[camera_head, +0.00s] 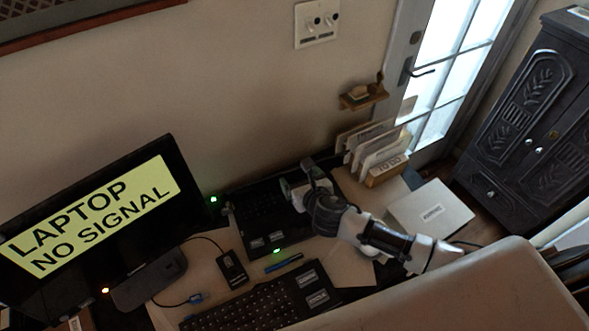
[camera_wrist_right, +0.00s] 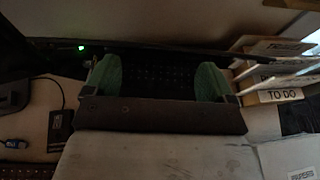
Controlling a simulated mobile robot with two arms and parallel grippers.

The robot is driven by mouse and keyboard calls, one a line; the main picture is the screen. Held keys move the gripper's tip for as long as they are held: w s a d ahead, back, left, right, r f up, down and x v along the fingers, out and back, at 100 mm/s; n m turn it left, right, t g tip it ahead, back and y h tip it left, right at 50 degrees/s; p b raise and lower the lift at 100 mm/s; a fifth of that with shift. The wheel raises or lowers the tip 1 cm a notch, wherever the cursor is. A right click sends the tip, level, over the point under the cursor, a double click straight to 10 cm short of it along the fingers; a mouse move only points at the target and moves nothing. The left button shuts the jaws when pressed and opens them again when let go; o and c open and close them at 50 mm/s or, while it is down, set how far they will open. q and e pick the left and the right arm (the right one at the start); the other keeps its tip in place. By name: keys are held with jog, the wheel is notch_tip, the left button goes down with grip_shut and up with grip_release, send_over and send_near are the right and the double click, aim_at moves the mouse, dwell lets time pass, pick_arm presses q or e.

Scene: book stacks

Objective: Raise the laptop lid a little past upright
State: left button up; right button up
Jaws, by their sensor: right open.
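The dark laptop (camera_head: 258,207) lies open on the desk, its dark keyboard area showing in the head view. It also shows in the wrist view (camera_wrist_right: 160,75) between my fingers. A thin dark edge runs along its far side; the lid's angle is hard to tell in the dim light. My right gripper (camera_head: 300,190) is above the laptop's right part. In the wrist view the two green fingertips (camera_wrist_right: 159,80) are wide apart with nothing held between them. Whether they touch the laptop cannot be told. My left gripper is in neither view.
A monitor (camera_head: 95,225) reading "LAPTOP NO SIGNAL" stands left. A separate keyboard (camera_head: 255,305), a blue pen (camera_head: 284,263) and a black cabled box (camera_head: 231,267) lie in front. A "TO DO" paper holder (camera_head: 386,172) and a silver labelled slab (camera_head: 430,208) are right.

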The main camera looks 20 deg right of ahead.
jog(key=x, duration=0.4)
jog(key=shift+w+f, duration=0.1)
jog(key=shift+w, duration=0.15)
jog(key=shift+w+f, duration=0.1)
jog(key=c, duration=1.3)
pick_arm(q)
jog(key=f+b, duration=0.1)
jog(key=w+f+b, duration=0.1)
jog(key=b, duration=0.1)
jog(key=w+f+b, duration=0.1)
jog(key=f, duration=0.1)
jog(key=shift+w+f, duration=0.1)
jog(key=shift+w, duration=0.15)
pick_arm(e)
jog(key=w+r+g, duration=0.1)
jog(key=w, duration=0.4)
jog(key=w+r+g, duration=0.1)
jog(key=w+r, duration=0.1)
jog(key=w, duration=0.3)
jog(key=w+a+r+g, duration=0.1)
jog(key=w+r+g, duration=0.1)
jog(key=w, duration=0.4)
